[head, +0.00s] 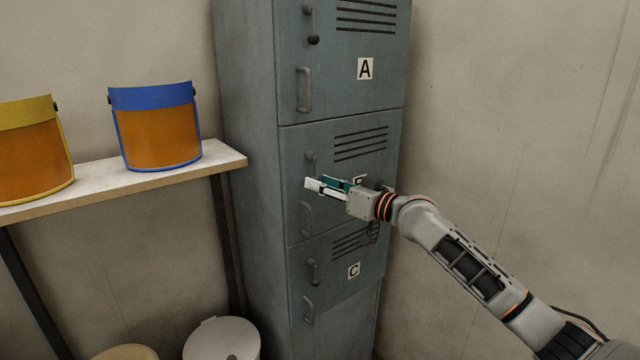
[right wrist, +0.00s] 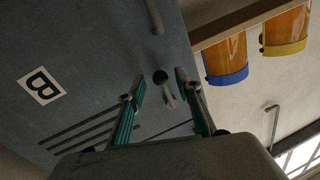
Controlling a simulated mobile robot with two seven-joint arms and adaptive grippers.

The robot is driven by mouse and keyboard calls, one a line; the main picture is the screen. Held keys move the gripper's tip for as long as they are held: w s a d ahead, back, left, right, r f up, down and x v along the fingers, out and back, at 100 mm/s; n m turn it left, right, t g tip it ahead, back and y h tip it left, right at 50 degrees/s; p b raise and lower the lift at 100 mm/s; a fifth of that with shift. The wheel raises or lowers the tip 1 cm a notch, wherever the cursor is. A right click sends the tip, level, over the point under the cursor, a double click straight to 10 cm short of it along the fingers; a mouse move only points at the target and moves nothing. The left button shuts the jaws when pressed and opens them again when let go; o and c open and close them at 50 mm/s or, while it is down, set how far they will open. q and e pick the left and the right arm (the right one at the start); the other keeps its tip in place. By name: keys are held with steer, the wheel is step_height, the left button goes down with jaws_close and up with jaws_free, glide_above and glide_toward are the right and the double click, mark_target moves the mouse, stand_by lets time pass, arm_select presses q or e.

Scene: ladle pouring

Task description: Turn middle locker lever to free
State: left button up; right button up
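The middle locker door (head: 345,140) is grey-green, with a lever (head: 311,157) near its left edge. The lever points down, and its lower end is hidden behind my gripper in the head view. My right gripper (head: 320,188) is in front of this door. In the right wrist view, the lever (right wrist: 169,101) with its dark round knob (right wrist: 160,77) shows between the two spread fingertips of my right gripper (right wrist: 160,84). The gripper is open, with gaps visible beside the knob. The B label (right wrist: 40,86) shows fully there. My left gripper is not in view.
Locker A (head: 365,69) above and locker C (head: 353,271) below have similar levers hanging down. The middle door's pull handle (head: 306,217) is below my gripper. A shelf (head: 215,160) with blue (head: 155,125) and yellow (head: 35,150) face shields stands left. Bins are on the floor.

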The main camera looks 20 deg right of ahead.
steer(key=shift+w+a, duration=0.25)
steer(key=shift+w, duration=0.15)
jaws_close()
